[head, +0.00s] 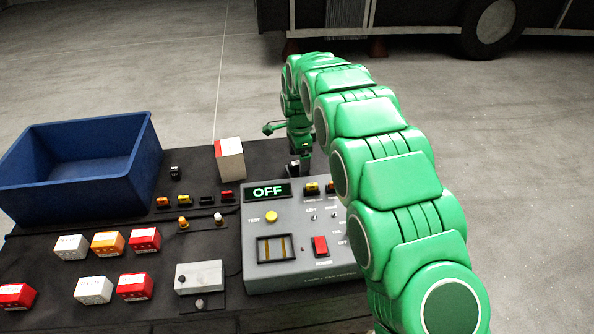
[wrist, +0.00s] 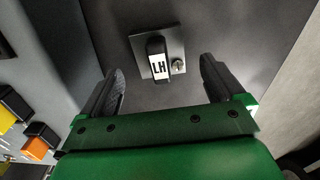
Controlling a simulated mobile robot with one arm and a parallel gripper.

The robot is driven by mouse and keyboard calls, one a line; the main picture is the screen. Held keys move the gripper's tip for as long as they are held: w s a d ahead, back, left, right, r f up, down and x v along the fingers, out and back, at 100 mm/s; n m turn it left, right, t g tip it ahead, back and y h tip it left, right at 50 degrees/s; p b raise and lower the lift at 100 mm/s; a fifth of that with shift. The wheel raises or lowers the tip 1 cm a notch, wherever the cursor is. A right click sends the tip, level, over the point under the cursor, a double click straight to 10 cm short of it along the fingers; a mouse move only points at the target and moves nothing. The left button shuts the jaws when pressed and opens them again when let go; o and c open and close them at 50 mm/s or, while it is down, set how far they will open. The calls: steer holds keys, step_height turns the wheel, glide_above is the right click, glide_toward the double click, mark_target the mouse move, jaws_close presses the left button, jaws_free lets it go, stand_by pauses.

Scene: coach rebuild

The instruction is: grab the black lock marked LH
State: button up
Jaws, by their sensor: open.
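The black lock marked LH (wrist: 158,60) shows in the wrist view, with a white label on its face. My gripper (wrist: 163,68) is open, with one dark finger on each side of the lock and a gap on both sides. Neither finger touches it. In the head view my gripper (head: 299,168) is low behind the grey tester box, and I cannot clearly tell the lock from the dark fingers there.
The grey tester box (head: 262,221) reads OFF and stands close to my gripper. A blue bin (head: 140,160) is at the left. A white and red box (head: 230,160), a small black block (head: 175,172) and several small boxes lie on the dark bench (head: 200,152).

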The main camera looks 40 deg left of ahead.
mark_target(297, 163)
steer(key=shift+s+a+f, duration=0.1)
steer(key=shift+f, duration=0.85)
steer(key=shift+s+a+f, duration=0.1)
steer(key=shift+f, duration=0.85)
steer(key=c, duration=1.3)
steer(key=shift+r, duration=0.1)
steer(key=shift+c, duration=0.2)
